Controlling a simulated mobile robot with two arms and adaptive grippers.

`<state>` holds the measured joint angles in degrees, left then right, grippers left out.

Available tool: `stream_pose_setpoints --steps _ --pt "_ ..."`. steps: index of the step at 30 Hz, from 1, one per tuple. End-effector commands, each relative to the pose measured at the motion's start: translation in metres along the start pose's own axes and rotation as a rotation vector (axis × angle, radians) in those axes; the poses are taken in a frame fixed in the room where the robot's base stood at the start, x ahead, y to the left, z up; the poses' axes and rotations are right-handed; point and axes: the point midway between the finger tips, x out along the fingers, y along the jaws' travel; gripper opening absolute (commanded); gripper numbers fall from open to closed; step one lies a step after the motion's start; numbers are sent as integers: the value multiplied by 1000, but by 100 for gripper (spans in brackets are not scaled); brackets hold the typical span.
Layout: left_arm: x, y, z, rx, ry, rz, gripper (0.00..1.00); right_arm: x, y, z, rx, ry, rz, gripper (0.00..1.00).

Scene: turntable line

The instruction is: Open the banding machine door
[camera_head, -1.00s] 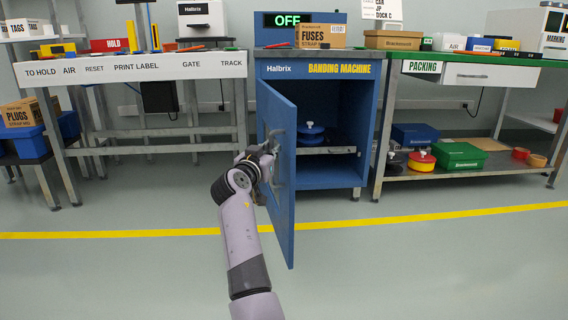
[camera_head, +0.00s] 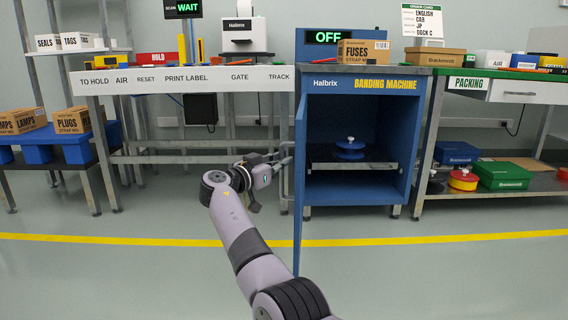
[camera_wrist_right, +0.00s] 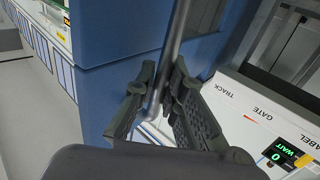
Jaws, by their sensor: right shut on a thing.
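The blue banding machine (camera_head: 311,135) stands at the centre with its front open. Its door (camera_head: 298,215) is swung out toward me, hinged at the left and seen nearly edge-on. The door's grey bar handle (camera_head: 285,185) is on its left-facing side. My right gripper (camera_head: 281,164) is at this handle, left of the door. In the right wrist view the fingers of my right gripper (camera_wrist_right: 160,100) are closed around the grey bar (camera_wrist_right: 176,45). My left gripper is in neither view.
Inside the machine a blue reel (camera_head: 350,152) sits on a shelf. The labelled bench (camera_head: 190,79) is to the left, the packing bench (camera_head: 470,83) to the right. The floor in front is clear, crossed by a yellow line (camera_head: 430,238).

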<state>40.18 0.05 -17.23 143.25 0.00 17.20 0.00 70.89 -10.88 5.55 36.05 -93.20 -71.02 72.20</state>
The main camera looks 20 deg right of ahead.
Motion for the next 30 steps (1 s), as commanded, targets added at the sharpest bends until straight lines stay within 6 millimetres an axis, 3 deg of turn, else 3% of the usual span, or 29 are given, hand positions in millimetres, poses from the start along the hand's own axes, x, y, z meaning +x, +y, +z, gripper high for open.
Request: stream_pose_setpoints --steps 17,18,26,30 --pt "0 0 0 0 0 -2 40 2 -1 -2 0 2 9 0" --pt "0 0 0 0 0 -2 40 2 -1 -2 0 2 9 13" --pt "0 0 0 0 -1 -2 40 1 -1 -1 0 1 9 30" --pt "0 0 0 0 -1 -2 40 0 -1 0 0 1 9 31"
